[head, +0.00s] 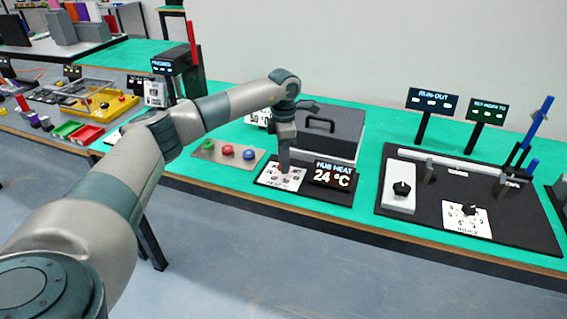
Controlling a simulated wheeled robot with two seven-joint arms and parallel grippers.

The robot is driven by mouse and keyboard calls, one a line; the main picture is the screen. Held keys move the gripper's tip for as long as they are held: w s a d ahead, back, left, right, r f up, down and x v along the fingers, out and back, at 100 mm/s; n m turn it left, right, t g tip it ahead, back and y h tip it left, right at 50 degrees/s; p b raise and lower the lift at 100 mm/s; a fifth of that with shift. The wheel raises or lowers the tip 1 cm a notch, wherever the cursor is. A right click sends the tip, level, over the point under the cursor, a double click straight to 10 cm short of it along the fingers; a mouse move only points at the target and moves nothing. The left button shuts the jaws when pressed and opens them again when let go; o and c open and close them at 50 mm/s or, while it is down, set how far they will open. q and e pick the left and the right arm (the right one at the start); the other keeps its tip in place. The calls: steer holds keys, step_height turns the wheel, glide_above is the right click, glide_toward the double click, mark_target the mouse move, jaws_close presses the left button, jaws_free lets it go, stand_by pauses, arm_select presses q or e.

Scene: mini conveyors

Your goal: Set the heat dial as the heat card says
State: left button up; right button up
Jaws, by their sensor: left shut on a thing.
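My left gripper (284,160) points down over the white dial plate (268,177) and is shut on the heat dial's knob, which the fingers hide. The dial's pointer and most of its marks cannot be read. Beside the plate on the right, a black display (333,175) reads "HUB HEAT 24 °C". A white card (257,118) with large dark print stands behind my wrist. It looks like the heat card, but my arm covers part of it and its figure is not clear. My right gripper is not in view.
A dark grey box with a handle (335,125) stands right behind the dial. A panel with green, red and blue buttons (227,152) lies to the left. A black run-out board (400,225) with knobs and posts is to the right. Bare green table lies between.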

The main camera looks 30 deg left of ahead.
arm_select(q)
steer(key=shift+w+r+m, duration=0.1)
steer(key=shift+r+m, duration=0.05)
steer(key=shift+m, duration=0.35)
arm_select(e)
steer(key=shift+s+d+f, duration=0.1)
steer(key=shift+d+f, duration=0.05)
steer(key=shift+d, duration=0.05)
arm_select(q)
steer(key=o, duration=1)
steer(key=shift+o, duration=0.2)
steer(key=shift+r+b, duration=0.3)
steer(key=shift+r, duration=0.45)
step_height(320, 180, up, 16)
steer(key=b, duration=0.2)
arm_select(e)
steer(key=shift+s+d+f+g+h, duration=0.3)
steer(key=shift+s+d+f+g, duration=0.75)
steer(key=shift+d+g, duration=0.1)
arm_select(q)
steer(key=shift+f, duration=0.15)
